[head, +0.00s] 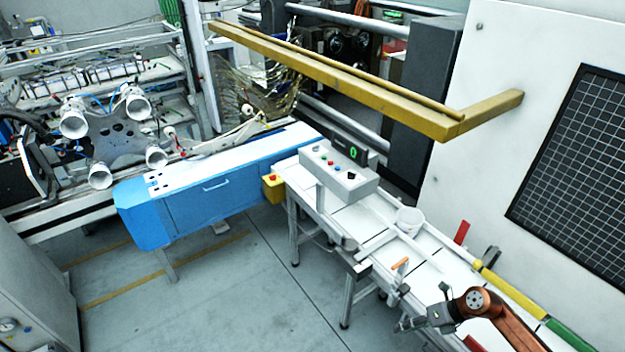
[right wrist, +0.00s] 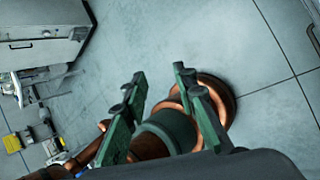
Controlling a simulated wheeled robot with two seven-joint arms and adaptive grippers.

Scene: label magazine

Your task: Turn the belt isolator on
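A grey control box (head: 325,170) stands on the white conveyor table, with several small coloured buttons and a black square-looking switch (head: 351,175) at its right end. I cannot tell for sure which control is the belt isolator, nor its position. A yellow box with a red button (head: 273,181) sits left of it, beside the blue unit. My right gripper (head: 403,326) is low at the conveyor's near right end, well away from the control box. In the right wrist view its two green fingers (right wrist: 159,73) are apart with nothing held. My left gripper is not in view.
A small display with a green 0 (head: 353,151) stands behind the control box. A yellow beam (head: 340,78) hangs above. The grey floor (head: 260,290) in front is clear.

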